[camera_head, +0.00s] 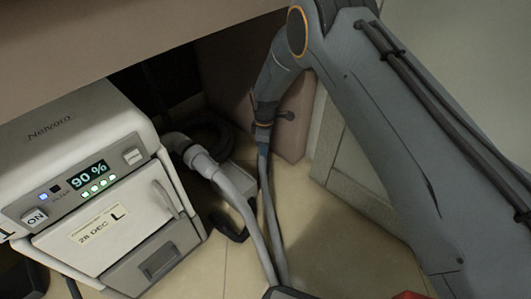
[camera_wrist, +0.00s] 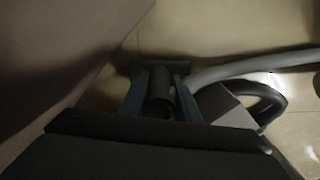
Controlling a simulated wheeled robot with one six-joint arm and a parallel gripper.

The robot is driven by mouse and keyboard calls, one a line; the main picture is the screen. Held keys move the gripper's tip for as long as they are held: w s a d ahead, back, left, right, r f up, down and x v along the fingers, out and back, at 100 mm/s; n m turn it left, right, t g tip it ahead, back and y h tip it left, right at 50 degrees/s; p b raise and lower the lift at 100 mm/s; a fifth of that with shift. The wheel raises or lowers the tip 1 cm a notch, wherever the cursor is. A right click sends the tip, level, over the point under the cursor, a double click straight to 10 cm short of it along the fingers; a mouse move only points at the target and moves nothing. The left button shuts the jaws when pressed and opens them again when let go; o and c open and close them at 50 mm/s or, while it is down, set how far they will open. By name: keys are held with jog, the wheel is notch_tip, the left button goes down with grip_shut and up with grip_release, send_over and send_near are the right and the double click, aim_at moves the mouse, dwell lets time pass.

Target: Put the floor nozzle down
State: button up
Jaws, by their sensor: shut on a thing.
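My gripper (camera_head: 264,146) reaches down in the head view, low above the floor between the white machine and the pale panel. In the wrist view its two blue fingers (camera_wrist: 158,98) are shut on a dark cylindrical part, which I take to be the floor nozzle (camera_wrist: 159,84). A dark crosspiece shows at the far end of the fingers. In the head view the nozzle is mostly hidden by the gripper and arm. I cannot tell whether it touches the floor.
The white machine (camera_head: 92,160) with a 90 % display stands at left. A grey hose (camera_head: 237,190) runs from it along the floor; it also shows in the wrist view (camera_wrist: 235,70). A black loop handle (camera_wrist: 268,101) is close right of the fingers.

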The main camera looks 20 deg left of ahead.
jog(key=shift+f, duration=0.1)
jog(key=o, duration=0.9)
jog(key=shift+o, duration=0.2)
jog(key=shift+r+p, duration=1.85)
jog(key=shift+r, duration=2)
jog(key=shift+d+r, duration=0.1)
